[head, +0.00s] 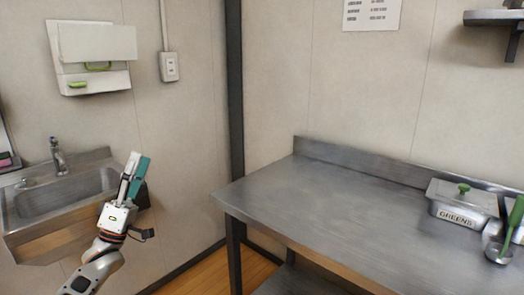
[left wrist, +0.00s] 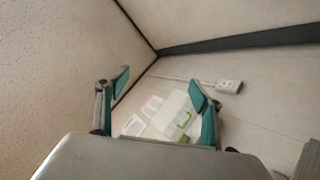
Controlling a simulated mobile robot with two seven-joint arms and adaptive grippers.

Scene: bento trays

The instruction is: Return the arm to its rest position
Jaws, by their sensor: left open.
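My left gripper (head: 133,172) is raised in the head view, pointing up, between the sink and the metal table. In the left wrist view its two teal-padded fingers (left wrist: 160,95) stand apart with nothing between them. The gripper is open and touches nothing that I can see. My right gripper is in neither view.
A metal table (head: 290,200) with a clear left part fills the right. A greens container (head: 462,206) and a green-handled ladle (head: 508,232) are at its right end. A sink (head: 60,195) stands at left. A dispenser (head: 95,55) and an outlet (head: 169,67) are on the wall.

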